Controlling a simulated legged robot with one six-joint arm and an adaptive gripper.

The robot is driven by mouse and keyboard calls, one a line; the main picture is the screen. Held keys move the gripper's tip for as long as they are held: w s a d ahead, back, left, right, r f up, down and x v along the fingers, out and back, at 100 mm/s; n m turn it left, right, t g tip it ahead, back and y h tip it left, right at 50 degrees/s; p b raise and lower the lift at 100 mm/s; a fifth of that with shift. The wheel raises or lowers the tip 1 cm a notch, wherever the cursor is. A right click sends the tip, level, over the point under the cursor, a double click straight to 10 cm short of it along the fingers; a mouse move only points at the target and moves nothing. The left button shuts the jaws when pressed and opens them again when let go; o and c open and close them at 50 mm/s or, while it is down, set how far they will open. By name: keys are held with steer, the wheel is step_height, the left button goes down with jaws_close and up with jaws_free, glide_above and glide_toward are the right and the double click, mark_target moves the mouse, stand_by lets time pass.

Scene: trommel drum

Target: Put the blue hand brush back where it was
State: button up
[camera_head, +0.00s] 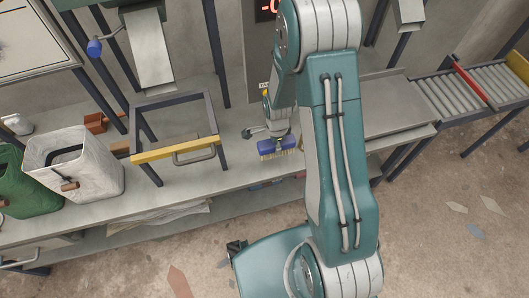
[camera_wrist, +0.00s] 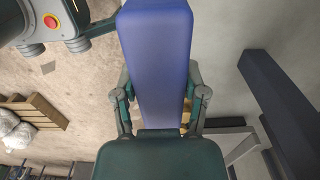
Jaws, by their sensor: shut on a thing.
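The blue hand brush (camera_head: 267,147) is in my gripper (camera_head: 272,132) at the front middle of the grey bench (camera_head: 225,165). Its pale yellow bristles point down. I cannot tell whether the bristles touch the bench top. In the wrist view the long blue brush body (camera_wrist: 155,60) fills the middle, with the fingers of my gripper (camera_wrist: 160,98) on both sides of it. My gripper is shut on the brush. My own arm hides part of the bench to the right of it.
A dark frame with a yellow front bar (camera_head: 175,148) stands left of the brush. A white bag (camera_head: 85,170) and a green bag (camera_head: 28,192) stand at the bench's left end. A roller conveyor (camera_head: 440,97) is at the right. Bare bench lies between frame and brush.

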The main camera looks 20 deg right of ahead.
steer(key=a+f, duration=0.1)
steer(key=w+a+f, duration=0.2)
steer(key=f, duration=0.1)
steer(key=shift+f, duration=0.1)
steer(key=shift+w+d+f, duration=0.25)
steer(key=shift+f, duration=0.15)
step_height(320, 180, down, 3)
steer(key=shift+a+f, duration=0.1)
steer(key=shift+w+a, duration=0.1)
steer(key=shift+a, duration=0.3)
steer(key=o, duration=1)
steer(key=shift+d+f, duration=0.15)
steer(key=shift+d, duration=0.25)
steer(key=shift+a, duration=0.15)
